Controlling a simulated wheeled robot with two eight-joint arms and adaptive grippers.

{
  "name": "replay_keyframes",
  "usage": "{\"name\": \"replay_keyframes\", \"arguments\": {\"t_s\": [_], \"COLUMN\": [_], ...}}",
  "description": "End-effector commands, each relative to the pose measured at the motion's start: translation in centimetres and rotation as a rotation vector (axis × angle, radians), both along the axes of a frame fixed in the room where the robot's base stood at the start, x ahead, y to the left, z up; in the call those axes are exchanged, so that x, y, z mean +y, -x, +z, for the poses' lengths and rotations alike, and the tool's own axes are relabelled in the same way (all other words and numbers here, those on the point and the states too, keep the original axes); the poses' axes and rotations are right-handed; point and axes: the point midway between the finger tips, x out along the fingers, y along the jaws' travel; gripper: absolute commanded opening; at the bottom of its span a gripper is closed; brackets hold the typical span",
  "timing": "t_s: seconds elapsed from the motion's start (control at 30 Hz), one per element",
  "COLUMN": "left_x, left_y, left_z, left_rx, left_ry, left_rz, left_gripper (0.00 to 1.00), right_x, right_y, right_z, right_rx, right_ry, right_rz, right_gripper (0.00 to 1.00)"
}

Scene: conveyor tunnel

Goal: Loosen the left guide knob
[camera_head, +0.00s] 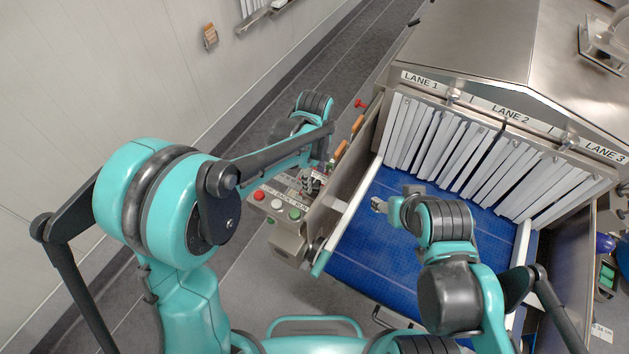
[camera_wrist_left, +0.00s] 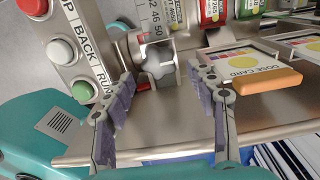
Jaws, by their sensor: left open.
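The left guide knob (camera_wrist_left: 158,62) is a grey lobed knob on a metal block, beside a numbered scale (camera_wrist_left: 153,20) in the left wrist view. My left gripper (camera_wrist_left: 167,78) is open, its two fingers on either side of the knob with gaps between them and it. Whether the fingertips reach down to the knob's depth is unclear. In the head view my left gripper (camera_head: 313,183) is low beside the control panel, and I cannot make out the knob there. My right gripper (camera_head: 380,205) hangs over the blue belt (camera_head: 365,245), too small to read.
A button panel (camera_wrist_left: 72,65) with red, white and green buttons stands close left of the fingers. Cards and an orange handle (camera_wrist_left: 268,82) lie close right. White strip curtains (camera_head: 440,140) hang at the tunnel mouth.

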Motion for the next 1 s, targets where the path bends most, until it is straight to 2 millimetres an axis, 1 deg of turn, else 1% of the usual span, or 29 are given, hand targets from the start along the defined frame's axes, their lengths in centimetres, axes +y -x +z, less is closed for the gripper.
{"name": "replay_keyframes", "arguments": {"t_s": [0.03, 0.1, 0.2, 0.3, 0.53, 0.57, 0.6, 0.67, 0.7, 0.73, 1.0], "left_x": [0.0, 0.0, 0.0, 0.0, 0.0, 0.0, 0.0, 0.0, 0.0, 0.0, 0.0], "left_y": [0.0, 0.0, 0.0, 0.0, 0.0, 0.0, 0.0, 0.0, 0.0, 0.0, 0.0], "left_z": [-0.9, -1.8, -2.7, -3.1, -3.1, -3.1, -3.1, -3.1, -3.1, -3.1, -3.1], "left_rx": [0.0, 0.0, -0.001, -0.001, -0.001, -0.001, -0.001, -0.001, -0.001, -0.001, -0.001], "left_ry": [0.0, 0.0, 0.001, 0.001, 0.001, 0.001, 0.001, 0.001, 0.001, 0.001, 0.0], "left_rz": [0.001, 0.001, 0.002, 0.002, 0.002, 0.002, 0.002, 0.002, 0.002, 0.002, 0.014], "left_gripper": [0.57, 0.57, 0.57, 0.57, 0.57, 0.51, 0.41, 0.25, 0.14, 0.07, 0.07], "right_x": [0.0, 0.0, 0.0, 0.0, 0.0, 0.0, 0.0, 0.0, 0.0, 0.0, 0.0], "right_y": [0.0, 0.0, 0.0, 0.0, 0.0, 0.0, 0.0, 0.0, 0.0, 0.0, 0.0], "right_z": [-0.1, -0.1, -0.2, -0.2, -0.2, -0.2, -0.2, -0.2, -0.2, -0.2, -0.3], "right_rx": [0.0, 0.0, 0.0, 0.0, 0.0, 0.0, 0.0, 0.0, 0.0, 0.0, 0.0], "right_ry": [0.0, 0.0, 0.0, 0.0, 0.0, 0.0, 0.0, 0.0, 0.0, 0.0, 0.0], "right_rz": [0.0, 0.0, 0.0, 0.0, 0.0, 0.0, 0.0, 0.0, 0.0, 0.0, 0.0], "right_gripper": [0.57, 0.57, 0.57, 0.57, 0.57, 0.57, 0.57, 0.57, 0.57, 0.57, 0.57]}}
